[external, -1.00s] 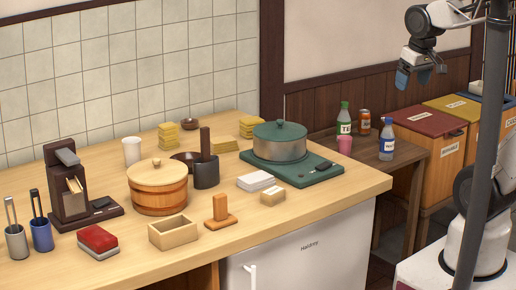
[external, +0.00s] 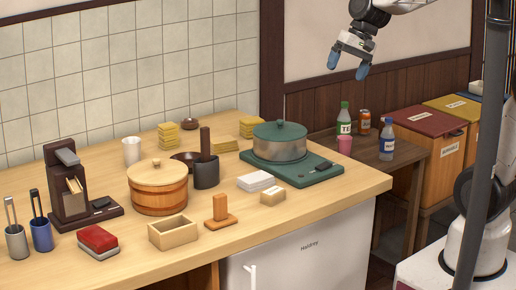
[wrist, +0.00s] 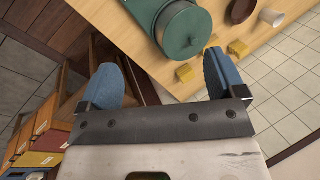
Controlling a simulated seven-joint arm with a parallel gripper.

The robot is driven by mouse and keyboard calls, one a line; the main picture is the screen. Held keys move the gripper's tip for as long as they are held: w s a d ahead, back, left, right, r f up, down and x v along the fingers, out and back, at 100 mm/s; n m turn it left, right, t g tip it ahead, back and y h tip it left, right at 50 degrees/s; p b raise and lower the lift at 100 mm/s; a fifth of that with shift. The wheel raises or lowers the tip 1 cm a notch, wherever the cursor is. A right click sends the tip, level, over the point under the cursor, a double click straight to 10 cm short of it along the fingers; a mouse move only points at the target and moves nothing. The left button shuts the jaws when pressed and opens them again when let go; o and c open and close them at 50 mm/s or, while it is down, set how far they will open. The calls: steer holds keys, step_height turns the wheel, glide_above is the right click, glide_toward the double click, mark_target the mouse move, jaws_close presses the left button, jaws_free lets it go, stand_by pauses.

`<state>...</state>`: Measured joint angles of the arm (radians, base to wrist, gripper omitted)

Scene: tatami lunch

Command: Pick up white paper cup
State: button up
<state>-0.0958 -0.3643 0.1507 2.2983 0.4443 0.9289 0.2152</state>
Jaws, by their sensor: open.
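The white paper cup (external: 131,149) stands upright on the wooden counter by the tiled wall, behind the round wooden tub. In the wrist view a white cup (wrist: 271,17) shows at the top right, beyond a dark brown bowl. My gripper (external: 348,66) is open and empty, with blue fingertips. It is high above the side table, far to the right of the cup. In the wrist view my gripper (wrist: 160,82) shows its two fingers spread wide with nothing between them.
A green pot (external: 279,142) on a green stove stands between my gripper and the cup. Yellow sponge-like stacks (external: 168,136), a dark container with a handle (external: 206,172) and the wooden tub (external: 158,189) surround the cup. Bottles (external: 344,118) stand on the side table (external: 375,150).

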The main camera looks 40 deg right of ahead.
steer(key=w+a+f+m+y, duration=0.2)
steer(key=w+a+m+y, duration=0.2)
steer(key=w+a, duration=0.9)
steer(key=m+t+y, duration=0.1)
steer(key=m+y, duration=0.4)
steer(key=m, duration=0.7)
glide_toward(132, 148)
steer(key=shift+w+a+f, duration=0.1)
steer(key=shift+w+f, duration=0.3)
steer(key=shift+w, duration=0.2)
steer(key=shift+w+a+f, duration=0.1)
steer(key=shift+w+f, duration=0.35)
steer(key=shift+w, duration=0.15)
steer(key=shift+w+a+f, duration=0.15)
steer(key=shift+a+f, duration=0.05)
steer(key=shift+f, duration=0.1)
steer(key=shift+x, duration=1.3)
steer(key=shift+a, duration=0.15)
steer(key=shift+x, duration=2.45)
